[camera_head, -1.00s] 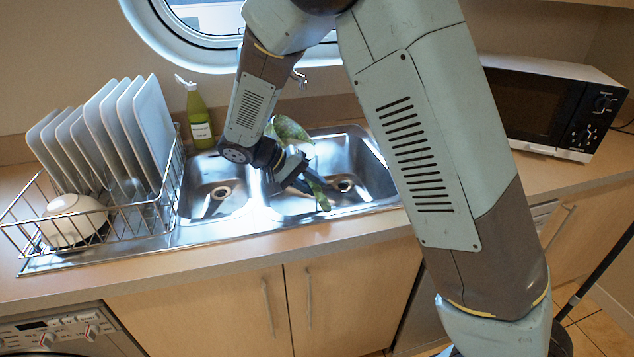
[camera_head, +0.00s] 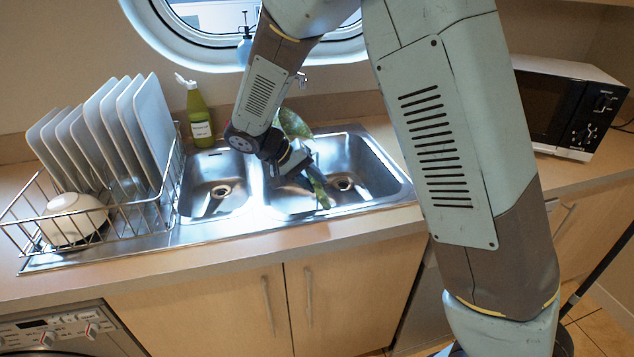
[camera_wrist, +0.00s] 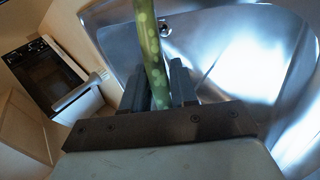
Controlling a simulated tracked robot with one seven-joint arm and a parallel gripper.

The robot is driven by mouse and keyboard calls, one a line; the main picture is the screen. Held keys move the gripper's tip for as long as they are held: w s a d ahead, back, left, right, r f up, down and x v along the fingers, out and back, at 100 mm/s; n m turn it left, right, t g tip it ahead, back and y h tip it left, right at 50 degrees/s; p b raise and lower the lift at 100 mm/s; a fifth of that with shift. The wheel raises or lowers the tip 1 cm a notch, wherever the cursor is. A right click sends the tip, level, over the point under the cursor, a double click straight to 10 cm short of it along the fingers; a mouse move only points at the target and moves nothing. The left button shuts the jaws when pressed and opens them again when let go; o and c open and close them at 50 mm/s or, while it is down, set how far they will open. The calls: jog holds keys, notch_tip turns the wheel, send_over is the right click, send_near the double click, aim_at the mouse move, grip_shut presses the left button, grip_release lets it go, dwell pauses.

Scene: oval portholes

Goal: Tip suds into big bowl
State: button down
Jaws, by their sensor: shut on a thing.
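A green, leaf-patterned thing (camera_head: 293,124) is in my gripper (camera_head: 308,177), over the steel sink. Its upper part shows behind my wrist and its lower end (camera_head: 318,190) shows past the fingers. In the wrist view it is a narrow, upright green strip (camera_wrist: 151,50) between the two dark fingers of my gripper (camera_wrist: 158,85). The arm hides its middle, so its full shape cannot be told. The big sink bowl (camera_head: 375,170) lies under and right of it, with a round drain. The small sink bowl (camera_head: 207,177) is to the left. No suds can be made out.
A wire rack (camera_head: 150,215) with several white plates (camera_head: 152,120) and an upturned white bowl (camera_head: 70,222) stands left. A green bottle (camera_head: 199,115) stands behind the small bowl, and a blue dispenser (camera_head: 244,50) by the porthole. A microwave (camera_head: 565,105) stands right.

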jog(key=shift+r+y, duration=0.4)
jog(key=shift+r, duration=0.05)
jog(key=shift+a+y, duration=0.1)
jog(key=shift+y, duration=0.2)
dwell(0.3)
jog(key=shift+y, duration=0.6)
jog(key=shift+r+y+p, duration=0.45)
jog(key=shift+r+y, duration=0.3)
jog(key=shift+y, duration=0.05)
dwell(0.7)
jog(key=shift+d+y, duration=0.4)
jog(key=shift+d, duration=0.15)
jog(key=shift+d+y, duration=0.2)
jog(key=shift+y, duration=0.2)
jog(key=shift+t+y+p, duration=0.3)
jog(key=shift+y+p, duration=0.05)
jog(key=shift+y, duration=0.95)
